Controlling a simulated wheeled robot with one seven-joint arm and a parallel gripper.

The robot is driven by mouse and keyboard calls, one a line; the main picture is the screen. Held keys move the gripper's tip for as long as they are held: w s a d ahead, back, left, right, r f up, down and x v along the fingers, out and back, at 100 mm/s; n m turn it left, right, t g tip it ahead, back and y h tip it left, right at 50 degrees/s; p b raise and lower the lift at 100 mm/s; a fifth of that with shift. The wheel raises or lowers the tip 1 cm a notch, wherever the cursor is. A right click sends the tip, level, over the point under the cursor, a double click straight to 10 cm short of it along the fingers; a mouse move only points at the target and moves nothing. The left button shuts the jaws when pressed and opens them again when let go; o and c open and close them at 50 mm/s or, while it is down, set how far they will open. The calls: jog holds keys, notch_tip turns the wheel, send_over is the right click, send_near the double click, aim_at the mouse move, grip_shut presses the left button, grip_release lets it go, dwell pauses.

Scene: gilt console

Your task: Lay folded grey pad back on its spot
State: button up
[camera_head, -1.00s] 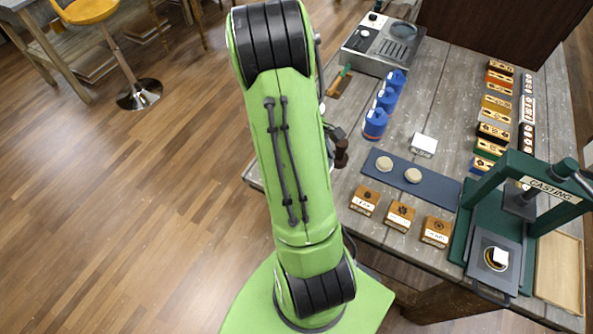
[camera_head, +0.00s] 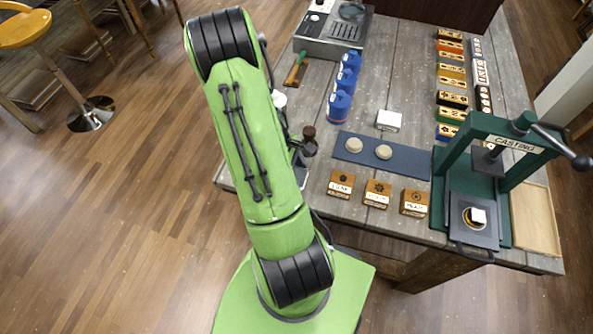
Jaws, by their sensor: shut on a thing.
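My green arm rises through the middle of the head view, and its upper part and elbow hide what lies behind. My gripper does not show clearly. Dark and pale pieces stick out at the arm's right edge, and I cannot tell whether they belong to it. I cannot make out the folded grey pad anywhere. A dark blue-grey mat (camera_head: 408,161) lies flat on the grey wooden table (camera_head: 400,80), with two round beige discs (camera_head: 368,148) on it.
A green casting press (camera_head: 504,160) stands at the table's right front, beside a wooden tray (camera_head: 535,220). Three wooden blocks (camera_head: 377,193) line the front edge. Blue canisters (camera_head: 340,104), a white block (camera_head: 388,120), a dark brown knob (camera_head: 309,140) and a metal appliance (camera_head: 333,28) stand farther left and back.

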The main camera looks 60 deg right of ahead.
jog(key=shift+f, duration=0.2)
jog(key=o, duration=0.9)
jog(key=shift+o, duration=0.2)
jog(key=w+a+r+t+p, duration=0.15)
jog(key=w+r, duration=0.25)
jog(key=r, duration=0.4)
jog(key=w+a+r+t, duration=0.1)
jog(key=w+a+r, duration=0.25)
jog(key=r, duration=0.55)
jog(key=s+a+r+m+t, duration=0.1)
jog(key=a+r+t, duration=0.3)
jog(key=a, duration=0.7)
jog(key=s+a+r+t, duration=0.2)
jog(key=a+r+t, duration=0.1)
jog(key=a+r, duration=0.5)
jog(key=a, duration=0.2)
jog(key=shift+s+a+r+m+t+y, duration=0.25)
jog(key=shift+a+r+m+t+y, duration=0.05)
jog(key=shift+a+m+t+y, duration=0.1)
